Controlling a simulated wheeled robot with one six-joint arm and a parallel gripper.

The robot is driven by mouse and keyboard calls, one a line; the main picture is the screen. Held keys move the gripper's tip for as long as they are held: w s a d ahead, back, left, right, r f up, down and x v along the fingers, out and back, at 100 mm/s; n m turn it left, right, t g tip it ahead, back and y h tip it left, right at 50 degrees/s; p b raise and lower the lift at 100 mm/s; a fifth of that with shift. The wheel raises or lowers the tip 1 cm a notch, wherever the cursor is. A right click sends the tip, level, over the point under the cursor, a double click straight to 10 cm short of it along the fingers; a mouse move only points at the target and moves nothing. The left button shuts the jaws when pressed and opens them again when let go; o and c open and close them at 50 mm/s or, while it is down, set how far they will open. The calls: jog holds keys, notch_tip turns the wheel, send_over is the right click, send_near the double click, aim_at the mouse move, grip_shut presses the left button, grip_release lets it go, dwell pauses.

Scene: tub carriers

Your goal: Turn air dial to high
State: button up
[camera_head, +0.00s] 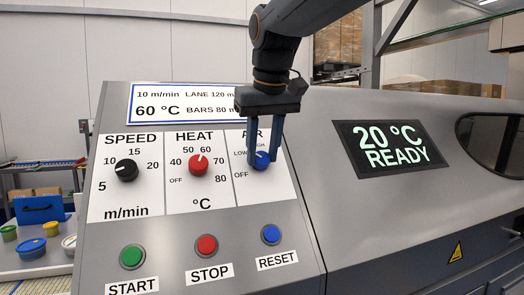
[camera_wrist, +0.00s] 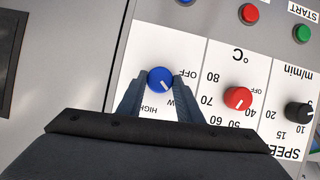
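The blue air dial (camera_head: 261,160) sits on the white AIR panel, the rightmost of three dial panels. The dial also shows in the wrist view (camera_wrist: 160,79), upside down. Its white pointer points roughly toward LOW, away from HIGH. My gripper (camera_head: 264,163) comes down from above, with one finger on each side of the dial. In the wrist view the fingertips (camera_wrist: 161,76) are close against the dial's sides, and I see no clear gap. The AIR label is partly hidden behind my gripper in the head view.
The red HEAT dial (camera_head: 198,164) and black SPEED dial (camera_head: 126,170) are to the left. START (camera_head: 132,257), STOP (camera_head: 207,245) and RESET (camera_head: 271,235) buttons sit below. A display (camera_head: 390,147) reads 20 °C READY. A sign (camera_head: 180,103) is above the dials.

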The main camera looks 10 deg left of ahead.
jog(key=c, duration=0.5)
jog(key=m, duration=0.1)
jog(key=m+y, duration=0.1)
jog(key=m, duration=0.1)
jog(key=m+g+y+p, duration=0.1)
jog(key=shift+w+d+m, duration=0.15)
jog(key=shift+d+m, duration=0.15)
jog(key=m+y, duration=0.1)
jog(key=m, duration=0.1)
jog(key=m+y, duration=0.2)
jog(key=m, duration=0.1)
jog(key=shift+d+f+b, duration=0.1)
jog(key=shift+d+b, duration=0.1)
jog(key=shift+b, duration=0.2)
jog(key=shift+m, duration=0.3)
jog(key=o, duration=1)
jog(key=shift+o, duration=0.2)
